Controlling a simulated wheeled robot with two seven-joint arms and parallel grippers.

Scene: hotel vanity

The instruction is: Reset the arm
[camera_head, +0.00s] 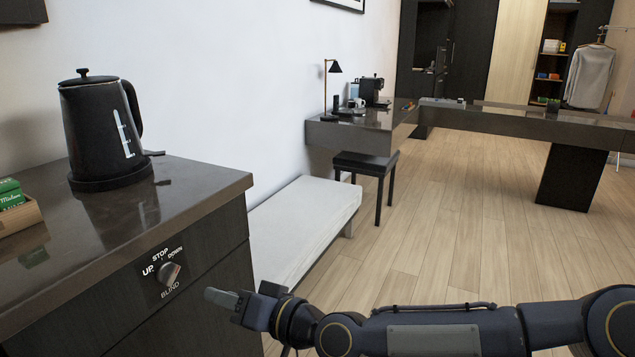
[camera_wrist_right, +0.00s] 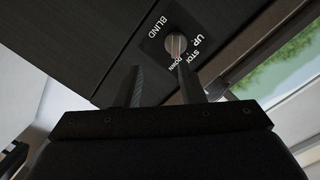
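My right gripper (camera_head: 222,299) reaches in from the right in the head view, in front of the dark cabinet. In the right wrist view its two fingers (camera_wrist_right: 159,68) stand apart with nothing between them. A grey blind knob (camera_head: 170,273) on a black plate marked UP, STOP, DOWN and BLIND is on the cabinet front, left of the fingertips. The knob also shows in the wrist view (camera_wrist_right: 176,45), just beyond the fingers. The gripper looks apart from it. My left gripper is not in view.
The cabinet top (camera_head: 200,193) holds a black kettle (camera_head: 100,132) and a box of green packets (camera_head: 14,208) at the left. A pale bench (camera_head: 300,222) and a black stool (camera_head: 366,164) stand beyond. A long desk (camera_head: 480,121) is farther back. Wooden floor (camera_head: 440,225) lies clear.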

